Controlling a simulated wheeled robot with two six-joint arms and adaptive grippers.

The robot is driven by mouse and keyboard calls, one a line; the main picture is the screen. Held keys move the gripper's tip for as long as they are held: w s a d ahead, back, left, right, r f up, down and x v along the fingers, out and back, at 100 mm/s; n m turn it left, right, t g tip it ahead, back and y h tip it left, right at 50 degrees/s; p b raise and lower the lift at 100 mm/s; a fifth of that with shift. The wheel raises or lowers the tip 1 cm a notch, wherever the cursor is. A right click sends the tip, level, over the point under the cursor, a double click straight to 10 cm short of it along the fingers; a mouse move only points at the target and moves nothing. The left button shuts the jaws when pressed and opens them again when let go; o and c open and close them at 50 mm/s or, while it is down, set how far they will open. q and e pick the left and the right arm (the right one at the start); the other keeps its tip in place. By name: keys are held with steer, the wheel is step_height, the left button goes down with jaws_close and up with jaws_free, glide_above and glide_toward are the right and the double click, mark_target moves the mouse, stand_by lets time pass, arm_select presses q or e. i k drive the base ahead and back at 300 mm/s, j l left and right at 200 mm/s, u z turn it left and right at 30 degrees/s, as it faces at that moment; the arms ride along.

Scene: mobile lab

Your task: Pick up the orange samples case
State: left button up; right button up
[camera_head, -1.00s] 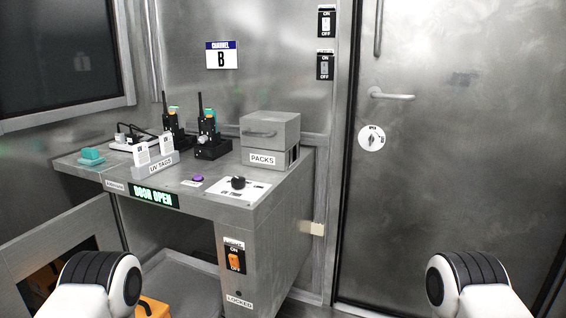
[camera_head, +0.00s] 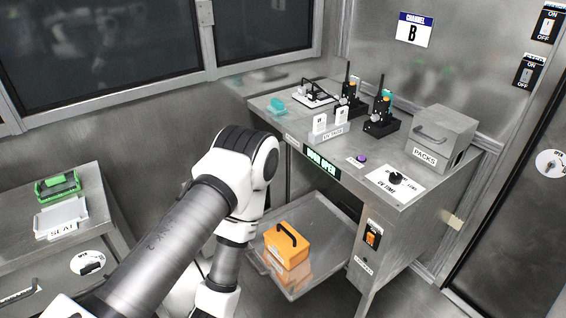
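The orange samples case (camera_head: 287,246) has a black handle on top. It sits on a low grey tray or shelf (camera_head: 333,214) under the desk, in the lower middle of the head view. My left arm stands to the left of it, with its elbow high and its lower links running down beside the case. The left gripper is hidden or below the picture edge. My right arm and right gripper do not show.
The grey desk (camera_head: 413,195) stands above and behind the case, carrying radios, UV tags and a packs box (camera_head: 440,137). A lower table (camera_head: 97,212) with a green rack (camera_head: 58,186) stands at the left. Bare floor lies at the lower right.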

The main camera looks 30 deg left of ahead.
mark_target(284, 242)
steer(key=u, duration=1.05)
